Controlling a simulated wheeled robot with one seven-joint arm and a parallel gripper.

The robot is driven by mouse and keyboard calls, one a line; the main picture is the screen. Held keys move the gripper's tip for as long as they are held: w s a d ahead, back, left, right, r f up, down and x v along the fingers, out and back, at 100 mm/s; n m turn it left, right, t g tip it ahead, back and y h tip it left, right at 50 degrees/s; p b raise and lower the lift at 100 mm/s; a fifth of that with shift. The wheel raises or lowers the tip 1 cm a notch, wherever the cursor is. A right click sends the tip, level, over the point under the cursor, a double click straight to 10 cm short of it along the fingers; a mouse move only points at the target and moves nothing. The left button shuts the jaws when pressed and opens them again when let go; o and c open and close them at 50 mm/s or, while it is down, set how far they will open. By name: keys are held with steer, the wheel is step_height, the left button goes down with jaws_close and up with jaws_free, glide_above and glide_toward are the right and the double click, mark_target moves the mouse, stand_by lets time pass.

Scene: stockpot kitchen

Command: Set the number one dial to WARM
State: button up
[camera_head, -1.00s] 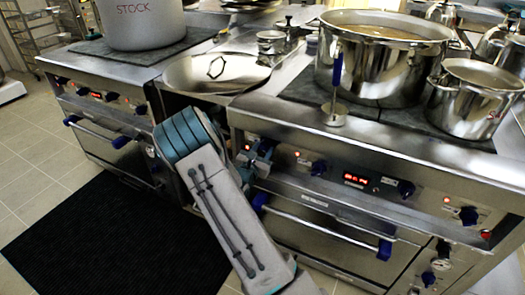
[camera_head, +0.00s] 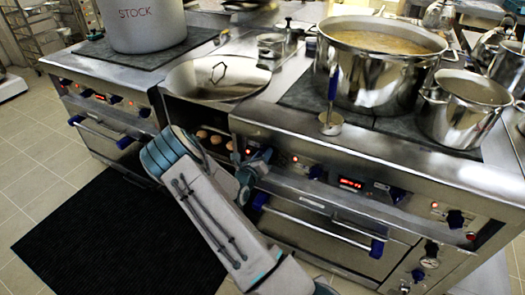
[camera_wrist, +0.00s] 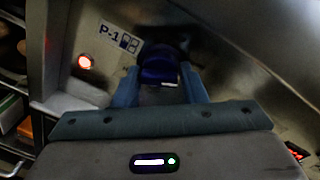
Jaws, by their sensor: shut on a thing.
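The number one dial (camera_wrist: 158,66) is a dark blue knob on the steel front panel, beside a "P-1" label (camera_wrist: 111,34) with a small burner diagram. In the wrist view my gripper (camera_wrist: 160,88) is shut on this dial, one finger on each side. A short white mark shows on the dial's near edge. The WARM marking cannot be made out. In the head view my gripper (camera_head: 257,163) is at the left end of the right range's panel and hides the dial.
A red lamp (camera_wrist: 84,62) glows left of the dial. An oven handle (camera_head: 320,225) juts out below.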

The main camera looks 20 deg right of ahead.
steer(key=shift+n+p, duration=0.65)
steer(key=shift+n, duration=0.25)
steer(key=o, duration=1)
steer(key=shift+c, duration=0.2)
steer(key=v, duration=1.3)
steer(key=shift+s+a, duration=0.25)
steer(key=shift+a, duration=0.05)
steer(key=shift+r, duration=0.15)
